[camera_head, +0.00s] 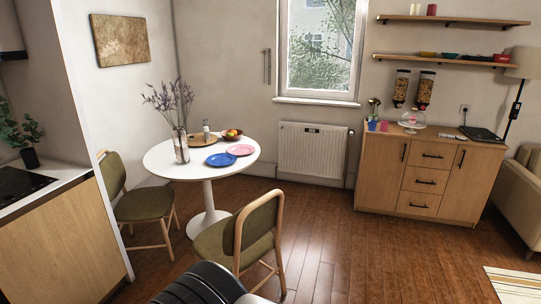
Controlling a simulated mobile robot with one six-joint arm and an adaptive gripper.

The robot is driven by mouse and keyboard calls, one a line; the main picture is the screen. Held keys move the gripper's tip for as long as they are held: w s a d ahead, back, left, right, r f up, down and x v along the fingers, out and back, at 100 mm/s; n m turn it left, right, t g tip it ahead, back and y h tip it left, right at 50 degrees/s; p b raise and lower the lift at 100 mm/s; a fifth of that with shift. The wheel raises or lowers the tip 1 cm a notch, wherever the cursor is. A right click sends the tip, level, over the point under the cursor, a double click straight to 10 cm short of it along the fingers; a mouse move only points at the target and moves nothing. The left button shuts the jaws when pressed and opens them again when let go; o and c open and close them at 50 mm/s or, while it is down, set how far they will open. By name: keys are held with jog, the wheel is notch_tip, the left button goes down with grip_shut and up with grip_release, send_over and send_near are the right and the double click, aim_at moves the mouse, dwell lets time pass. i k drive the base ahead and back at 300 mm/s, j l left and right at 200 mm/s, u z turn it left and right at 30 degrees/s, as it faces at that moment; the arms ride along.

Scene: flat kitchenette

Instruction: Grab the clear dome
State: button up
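The clear dome (412,117) is a small see-through cover on the left part of the wooden sideboard's top, at the right of the head view. Something pink shows inside it, and it appears to sit on a plate or stand. My gripper cannot be made out. A dark, rounded part at the bottom edge, left of centre, looks like part of my arm. It is far from the dome, across the floor.
The wooden sideboard (428,183) stands against the back wall, with a dark flat device (481,134) on top. Two dispensers hang above. A round white table (160,160) and two chairs (245,235) stand left. A sofa (520,195) is right. Floor before the sideboard is clear.

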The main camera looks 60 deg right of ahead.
aim_at(414, 117)
jog(key=z, duration=2.85)
jog(key=i+z, duration=0.1)
jog(key=i, duration=4.65)
